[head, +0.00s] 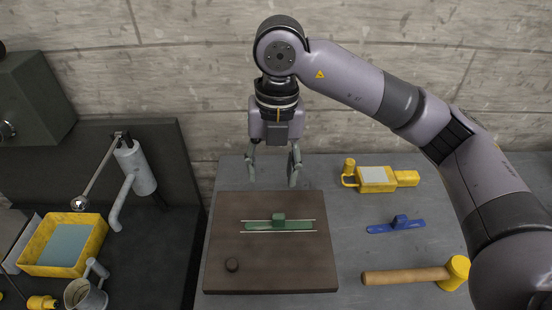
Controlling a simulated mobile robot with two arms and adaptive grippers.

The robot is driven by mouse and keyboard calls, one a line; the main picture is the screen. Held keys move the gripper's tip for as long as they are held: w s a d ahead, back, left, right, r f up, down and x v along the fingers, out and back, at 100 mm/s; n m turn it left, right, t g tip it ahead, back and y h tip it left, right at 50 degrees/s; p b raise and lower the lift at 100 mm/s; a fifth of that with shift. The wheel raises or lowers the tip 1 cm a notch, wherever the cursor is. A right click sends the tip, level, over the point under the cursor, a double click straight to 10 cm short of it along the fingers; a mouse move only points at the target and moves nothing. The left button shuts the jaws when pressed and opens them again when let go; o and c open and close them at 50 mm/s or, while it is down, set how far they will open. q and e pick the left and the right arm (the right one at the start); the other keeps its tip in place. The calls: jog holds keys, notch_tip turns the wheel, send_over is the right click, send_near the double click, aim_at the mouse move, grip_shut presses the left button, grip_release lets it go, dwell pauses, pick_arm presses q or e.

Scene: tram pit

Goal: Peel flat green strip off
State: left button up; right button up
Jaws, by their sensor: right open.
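The flat green strip (294,225) lies on the dark brown board (270,265), between two thin light rails. A small raised green block stands up from its middle. My right gripper (272,180) hangs pointing down above the far edge of the board, behind the strip and apart from it. Its fingers are spread wide with nothing between them. My left gripper is not in view.
To the right on the grey table lie a yellow tool (376,178), a blue strip with a block (396,225) and a mallet (410,275). A yellow tray (92,245) and grey jug (86,294) stand at left.

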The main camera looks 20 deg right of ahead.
aim_at(279, 216)
jog(key=shift+h, duration=0.4)
jog(key=f, duration=0.5)
jog(key=d+f+p, duration=0.1)
jog(key=f, duration=0.5)
jog(key=f+p, duration=0.1)
jog(key=f, duration=0.5)
jog(key=shift+w+d, duration=0.2)
jog(key=shift+c, duration=0.5)
jog(key=shift+r, duration=0.1)
grip_shut()
